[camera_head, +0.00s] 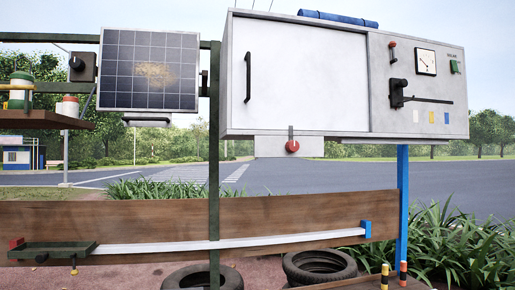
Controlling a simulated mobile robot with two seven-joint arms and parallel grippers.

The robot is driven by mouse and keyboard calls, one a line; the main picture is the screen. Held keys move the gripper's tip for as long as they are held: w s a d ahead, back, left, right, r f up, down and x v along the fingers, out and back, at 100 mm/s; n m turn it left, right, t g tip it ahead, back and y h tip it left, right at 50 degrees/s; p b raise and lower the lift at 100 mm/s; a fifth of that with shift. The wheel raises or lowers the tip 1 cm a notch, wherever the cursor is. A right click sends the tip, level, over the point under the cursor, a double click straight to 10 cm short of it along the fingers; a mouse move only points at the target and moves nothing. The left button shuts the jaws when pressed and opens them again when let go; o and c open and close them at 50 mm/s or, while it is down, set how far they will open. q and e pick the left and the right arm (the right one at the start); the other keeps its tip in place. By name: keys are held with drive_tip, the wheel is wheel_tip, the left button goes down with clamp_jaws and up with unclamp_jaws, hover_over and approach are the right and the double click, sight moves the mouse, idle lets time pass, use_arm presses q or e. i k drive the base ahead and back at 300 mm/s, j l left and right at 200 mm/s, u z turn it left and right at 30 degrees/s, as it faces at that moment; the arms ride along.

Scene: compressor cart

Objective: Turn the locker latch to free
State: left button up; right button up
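A grey-white locker box (228,75) fills the upper middle, with its white door (310,75) shut. A vertical black handle (248,77) is on the door's left side. A round red latch (292,147) with a short grey upright bar sits at the door's lower edge, over a pale plate (270,147). Neither of my grippers is in view.
A gauge (426,62) and green switch (455,67) are on the right panel. A tilted solar panel (150,69) stands left beside a green post (214,180). Below are a wooden board (290,213), a white rail (230,243), a green tray (52,251) and tyres (320,267).

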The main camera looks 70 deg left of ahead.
sight(292, 146)
drive_tip(key=u, duration=1.85)
